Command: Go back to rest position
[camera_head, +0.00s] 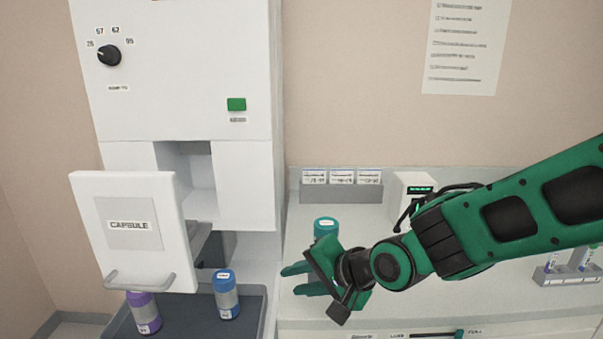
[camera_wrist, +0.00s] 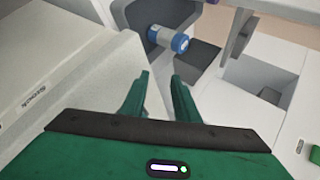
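My gripper (camera_head: 296,279) is above the counter, right of the dark tray, with its fingers pointing left. In the wrist view my gripper (camera_wrist: 160,88) shows two green fingers apart with nothing between them. A blue-capped canister (camera_head: 226,294) stands in the tray below the machine, left of my gripper and apart from it. It also shows in the wrist view (camera_wrist: 165,38) beyond the fingertips. A purple canister (camera_head: 144,312) stands at the tray's left, partly hidden by the CAPSULE panel.
The white machine (camera_head: 180,70) has its CAPSULE panel (camera_head: 150,262) jutting out in front. A teal-capped container (camera_head: 326,228) stands on the counter (camera_head: 300,306) close behind my gripper. A small device (camera_head: 412,186) and a tube rack (camera_head: 560,278) are near my arm.

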